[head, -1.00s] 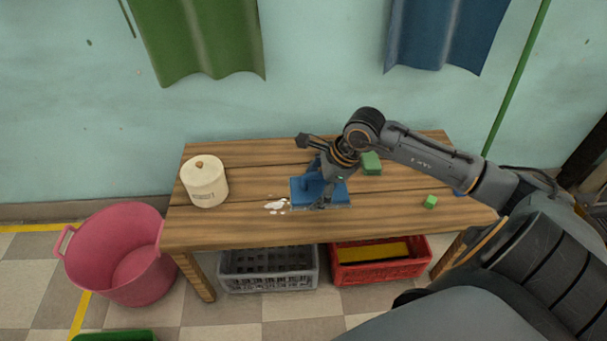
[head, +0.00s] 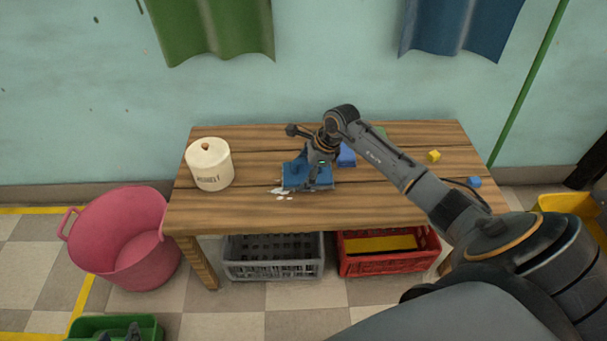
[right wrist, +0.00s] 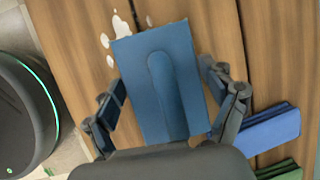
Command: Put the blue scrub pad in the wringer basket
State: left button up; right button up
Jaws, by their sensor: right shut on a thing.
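My right gripper (head: 308,172) is shut on a flat blue rectangular pad with a raised grip along its middle, the blue pad (head: 293,183). It lies low on or just over the table, beside white splotches. In the right wrist view, this pad (right wrist: 190,65) fills the space between the fingers. I cannot tell which is the scrub pad. Dark tips at the bottom left seem to be my left gripper (head: 119,334), mostly cut off. I cannot identify a wringer basket.
Grey (head: 273,268) and red (head: 385,264) crates are below. A pink tub (head: 120,240) and green bin (head: 85,328) stand left.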

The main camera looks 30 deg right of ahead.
pick_arm(q)
jog(key=shift+w+d+r+t, duration=0.25)
jog(key=shift+w+r+t, duration=0.15)
jog(key=shift+w+r, duration=0.2)
pick_arm(e)
jog(key=shift+f, duration=0.4)
jog(key=shift+f, duration=0.1)
pick_arm(q)
jog(key=shift+w+d+r, duration=0.1)
jog(key=shift+w+r, duration=0.05)
jog(key=shift+w, duration=0.05)
pick_arm(e)
jog(key=o, duration=0.9)
jog(key=shift+c, duration=0.2)
